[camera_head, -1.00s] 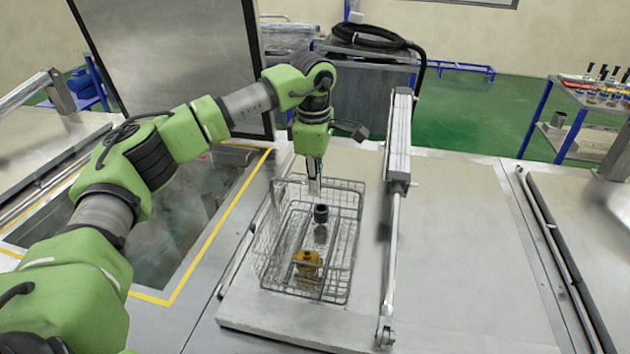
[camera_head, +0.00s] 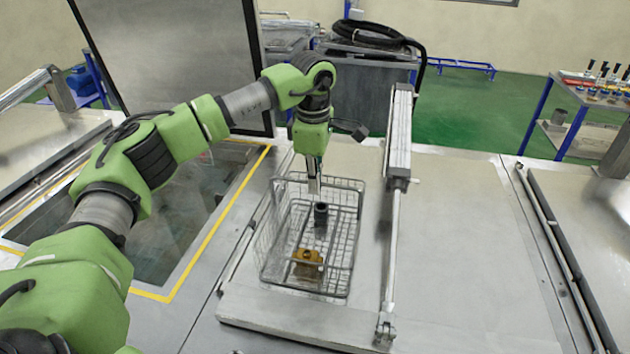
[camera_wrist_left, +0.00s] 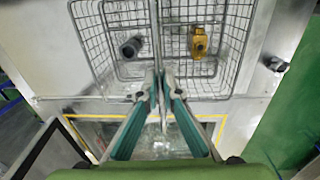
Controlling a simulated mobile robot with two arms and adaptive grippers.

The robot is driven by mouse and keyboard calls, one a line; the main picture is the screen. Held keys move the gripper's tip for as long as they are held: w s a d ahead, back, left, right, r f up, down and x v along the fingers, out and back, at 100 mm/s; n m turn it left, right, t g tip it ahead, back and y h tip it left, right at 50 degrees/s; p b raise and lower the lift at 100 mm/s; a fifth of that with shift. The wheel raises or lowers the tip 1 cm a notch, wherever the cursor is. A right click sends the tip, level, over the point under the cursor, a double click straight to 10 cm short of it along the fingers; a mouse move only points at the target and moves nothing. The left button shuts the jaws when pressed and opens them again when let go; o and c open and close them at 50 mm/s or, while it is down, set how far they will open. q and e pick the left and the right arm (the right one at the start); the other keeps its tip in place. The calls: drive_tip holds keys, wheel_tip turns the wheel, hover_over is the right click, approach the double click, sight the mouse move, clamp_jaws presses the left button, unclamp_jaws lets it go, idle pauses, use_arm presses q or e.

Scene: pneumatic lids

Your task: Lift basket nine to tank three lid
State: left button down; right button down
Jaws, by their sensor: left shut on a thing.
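A wire basket (camera_head: 345,262) stands upright on the closed metal tank lid (camera_head: 290,322), left of the lid's pneumatic cylinder. It holds a dark cylindrical part (camera_head: 321,214) and a yellow-brown part (camera_head: 307,263). My left gripper (camera_head: 314,188) reaches down to the basket from behind and is shut. In the left wrist view its two fingers (camera_wrist_left: 160,76) close on a bar of the basket (camera_wrist_left: 237,62), with the dark part (camera_wrist_left: 131,46) on one side and the yellow part (camera_wrist_left: 199,42) on the other. I cannot see a number on the basket or lid. My right gripper is not in view.
The pneumatic cylinder (camera_head: 398,140) and its rod stand close to the right of the basket. An open tank with a yellow border (camera_head: 219,220) lies to the left, its raised lid (camera_head: 165,55) behind. A cart with a black hose (camera_head: 365,90) stands at the back.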

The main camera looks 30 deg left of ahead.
use_arm(q)
drive_tip(key=shift+w, duration=0.1)
drive_tip(key=c, duration=2.2)
unclamp_jaws()
drive_tip(key=shift+o, duration=0.2)
drive_tip(key=shift+s+d+r, duration=0.1)
drive_tip(key=shift+s, duration=0.1)
drive_tip(key=shift+f, duration=0.2)
wheel_tip(320, 180, up, 24)
drive_tip(key=p, duration=0.4)
drive_tip(key=shift+s+d+r, duration=0.15)
drive_tip(key=shift+s, duration=0.3)
